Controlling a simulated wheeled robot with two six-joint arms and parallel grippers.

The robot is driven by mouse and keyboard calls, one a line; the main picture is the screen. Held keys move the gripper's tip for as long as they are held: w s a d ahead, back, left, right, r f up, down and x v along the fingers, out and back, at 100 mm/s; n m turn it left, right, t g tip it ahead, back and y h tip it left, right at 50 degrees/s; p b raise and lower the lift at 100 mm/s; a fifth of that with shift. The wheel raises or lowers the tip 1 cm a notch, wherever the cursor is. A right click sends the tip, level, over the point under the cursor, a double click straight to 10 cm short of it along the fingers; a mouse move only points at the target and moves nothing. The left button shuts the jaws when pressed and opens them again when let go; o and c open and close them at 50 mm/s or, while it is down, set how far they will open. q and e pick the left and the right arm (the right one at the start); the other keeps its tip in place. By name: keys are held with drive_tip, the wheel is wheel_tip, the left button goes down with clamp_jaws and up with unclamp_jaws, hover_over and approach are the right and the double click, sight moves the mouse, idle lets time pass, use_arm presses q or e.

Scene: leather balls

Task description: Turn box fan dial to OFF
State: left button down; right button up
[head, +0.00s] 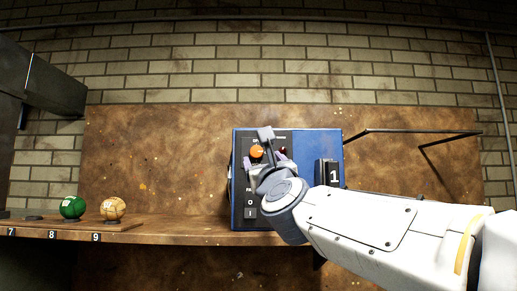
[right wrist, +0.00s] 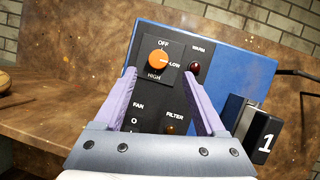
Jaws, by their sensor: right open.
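The box fan is a blue box with a dark control panel (head: 247,190). Its orange dial (head: 257,151) sits near the panel's top, and the right wrist view shows the dial (right wrist: 157,63) among the marks OFF, LOW and HIGH. A pale mark on the dial appears to point right, toward LOW. My right gripper (head: 266,160) is open and empty in front of the panel. In the right wrist view its purple fingertips (right wrist: 158,70) are spread to the left and right, just below the dial. I cannot tell how far they are from the panel. My left gripper is not in view.
A black block marked 1 (head: 329,174) is on the box's right side. A green ball (head: 73,207) and a tan ball (head: 113,208) rest on the shelf (head: 185,231) at left. A dark thin frame (head: 410,131) extends at right.

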sight(257, 151)
drive_tip(key=p+x, duration=0.2)
drive_tip(key=x, duration=0.4)
drive_tip(key=shift+s+a+p, duration=0.1)
drive_tip(key=shift+p, duration=0.3)
drive_tip(key=shift+w+r, duration=0.1)
drive_tip(key=shift+w, duration=0.3)
clamp_jaws()
